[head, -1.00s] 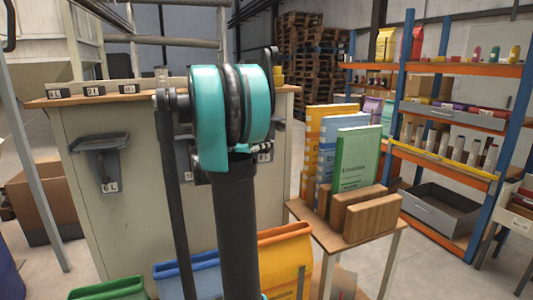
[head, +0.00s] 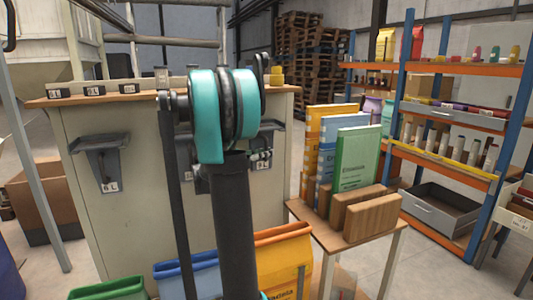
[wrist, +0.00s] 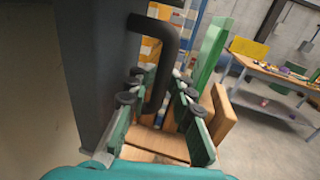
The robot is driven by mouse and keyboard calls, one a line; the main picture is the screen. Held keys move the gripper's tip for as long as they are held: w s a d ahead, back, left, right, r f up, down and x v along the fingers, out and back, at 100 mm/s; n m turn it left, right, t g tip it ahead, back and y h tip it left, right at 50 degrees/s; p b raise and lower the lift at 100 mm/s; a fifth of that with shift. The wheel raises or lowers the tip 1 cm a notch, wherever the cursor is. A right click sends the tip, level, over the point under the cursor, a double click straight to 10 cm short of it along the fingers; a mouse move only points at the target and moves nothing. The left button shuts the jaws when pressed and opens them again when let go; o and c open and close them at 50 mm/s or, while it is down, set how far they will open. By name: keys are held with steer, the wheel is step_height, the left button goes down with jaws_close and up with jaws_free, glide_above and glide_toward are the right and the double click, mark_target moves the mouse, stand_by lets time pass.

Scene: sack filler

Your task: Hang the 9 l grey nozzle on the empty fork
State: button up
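In the wrist view my gripper (wrist: 162,80) is open, its green fingers on either side of a dark curved handle (wrist: 170,48). The handle joins a large dark grey body (wrist: 92,60) on the left, which fits a grey nozzle. I see gaps beside the handle. Other dark fittings (head: 264,150) are partly hidden behind my arm, as is my gripper.
The cabinet (head: 130,215) carries small labels along its top edge. A small table (head: 310,222) holds wooden blocks (head: 370,213) and upright packs (head: 356,160). An orange and blue shelf rack (head: 445,155) is at right, with clear floor before it.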

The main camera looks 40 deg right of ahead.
steer(key=shift+o, duration=0.7)
steer(key=shift+r, duration=0.2)
steer(key=a, duration=1.2)
steer(key=shift+w, duration=0.2)
